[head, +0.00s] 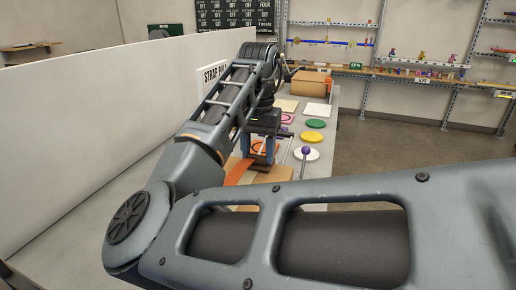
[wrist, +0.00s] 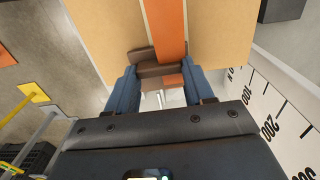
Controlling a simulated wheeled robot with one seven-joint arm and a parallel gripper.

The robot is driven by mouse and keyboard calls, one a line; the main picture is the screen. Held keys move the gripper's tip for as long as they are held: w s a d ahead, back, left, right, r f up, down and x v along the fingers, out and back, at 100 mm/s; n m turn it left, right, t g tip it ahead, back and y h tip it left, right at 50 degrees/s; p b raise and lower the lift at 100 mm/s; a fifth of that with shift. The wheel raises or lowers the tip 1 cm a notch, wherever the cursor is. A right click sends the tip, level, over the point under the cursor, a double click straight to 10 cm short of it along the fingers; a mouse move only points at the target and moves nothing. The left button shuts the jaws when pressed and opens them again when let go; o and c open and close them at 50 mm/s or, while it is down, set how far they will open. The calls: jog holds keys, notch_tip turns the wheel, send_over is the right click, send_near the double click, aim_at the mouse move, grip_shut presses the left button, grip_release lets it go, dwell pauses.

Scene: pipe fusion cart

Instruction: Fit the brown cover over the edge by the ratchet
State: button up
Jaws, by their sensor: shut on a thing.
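My gripper (head: 262,158) reaches down over the bench at the middle of the head view, mostly behind my own arm. In the wrist view its two blue fingers (wrist: 160,88) are shut on the brown cover (wrist: 150,70), a small dark brown piece spanning between them. An orange strap (wrist: 171,28) runs over a cardboard box (wrist: 215,35) just beyond the cover; the strap (head: 238,172) and box (head: 270,176) also show in the head view. The cover appears close to the box edge and strap, but I cannot tell if it touches. I cannot make out the ratchet.
A purple-knobbed lever (head: 306,150) stands right of my gripper. Green (head: 316,124) and yellow (head: 312,137) discs lie behind it. A brown box (head: 308,83) is at the bench's far end. A white partition (head: 90,110) bounds the left. A numbered scale (wrist: 270,118) lies at right.

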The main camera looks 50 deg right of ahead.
jog(key=o, duration=1.1)
jog(key=shift+r+p, duration=2.55)
jog(key=shift+p, duration=0.1)
notch_tip(320, 180, up, 8)
jog(key=shift+f, duration=0.15)
